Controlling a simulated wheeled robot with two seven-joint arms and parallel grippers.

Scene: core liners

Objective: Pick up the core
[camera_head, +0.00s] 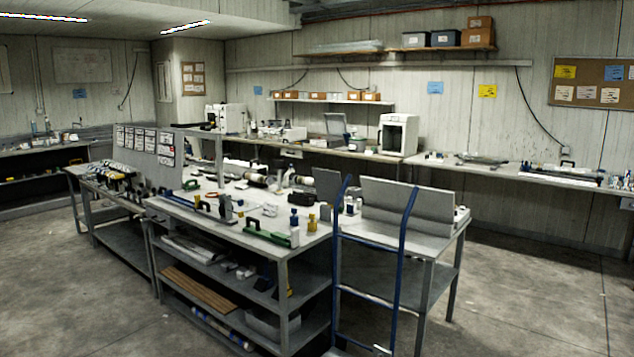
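Several long tube-like pieces, which may be cores or core liners, show small and far off. Some lie side by side on the left bench, with light tubes (120,172) and dark ends. A pale tube with a dark end (255,179) lies toward the back of the central workbench (215,200). I cannot tell which one is the core. Neither of my grippers is in view.
A blue hand truck (402,265) stands upright before the central bench's right end. A grey upright panel (407,205) stands at right. Open concrete floor (530,290) lies at the right and front left.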

